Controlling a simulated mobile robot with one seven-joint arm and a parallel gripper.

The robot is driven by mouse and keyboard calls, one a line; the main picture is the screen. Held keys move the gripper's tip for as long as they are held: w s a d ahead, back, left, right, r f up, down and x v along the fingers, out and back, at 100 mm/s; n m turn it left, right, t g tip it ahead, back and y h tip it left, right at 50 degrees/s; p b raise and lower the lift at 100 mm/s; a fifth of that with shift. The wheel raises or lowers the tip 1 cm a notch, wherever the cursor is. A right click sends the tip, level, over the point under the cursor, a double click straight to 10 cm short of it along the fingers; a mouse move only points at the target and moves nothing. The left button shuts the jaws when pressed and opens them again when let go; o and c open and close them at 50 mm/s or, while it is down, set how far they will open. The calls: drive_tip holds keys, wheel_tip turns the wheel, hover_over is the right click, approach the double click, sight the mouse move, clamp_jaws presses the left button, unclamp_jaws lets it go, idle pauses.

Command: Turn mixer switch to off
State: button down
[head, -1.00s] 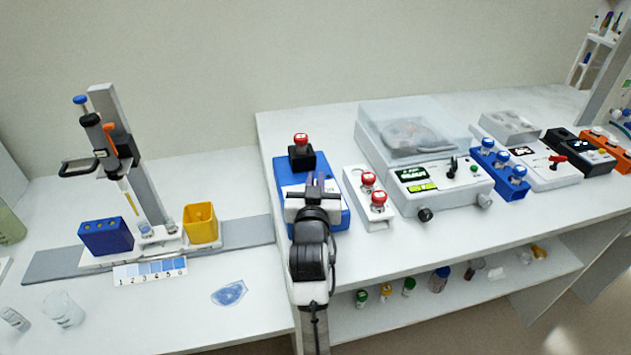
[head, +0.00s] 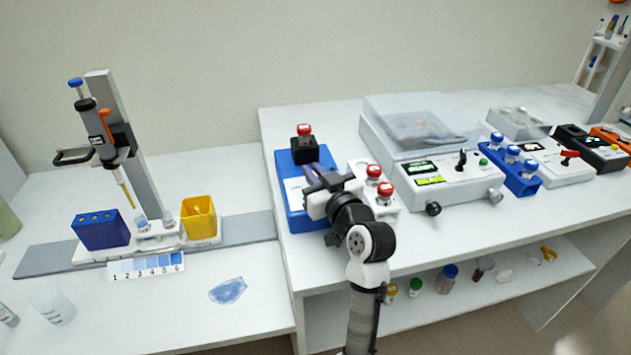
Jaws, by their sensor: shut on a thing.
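The mixer (head: 286,168) is a blue box with a pale front panel, on the raised bench at the centre. A black holder (head: 303,151) on its back end carries a red-capped vial (head: 304,131). My gripper (head: 311,176) is low over the mixer's face, tilted, with its palm toward the right. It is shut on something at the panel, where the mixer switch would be. The fingers and palm hide the switch, so its position cannot be read.
A white rack (head: 388,206) with red-capped vials stands close right of my gripper. Beyond it are a clear-lidded centrifuge (head: 462,190) and a blue vial rack (head: 524,184). A pipette stand (head: 140,165) and yellow bin (head: 200,225) are at left.

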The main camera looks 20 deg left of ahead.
drive_tip(key=shift+r+n+g+y+b, duration=0.1)
drive_tip(key=shift+n+g+y+b, duration=0.3)
drive_tip(key=shift+g, duration=0.1)
drive_tip(key=c, duration=1.5)
unclamp_jaws()
drive_tip(key=shift+b+v, duration=1.8)
drive_tip(key=shift+v, duration=5.05)
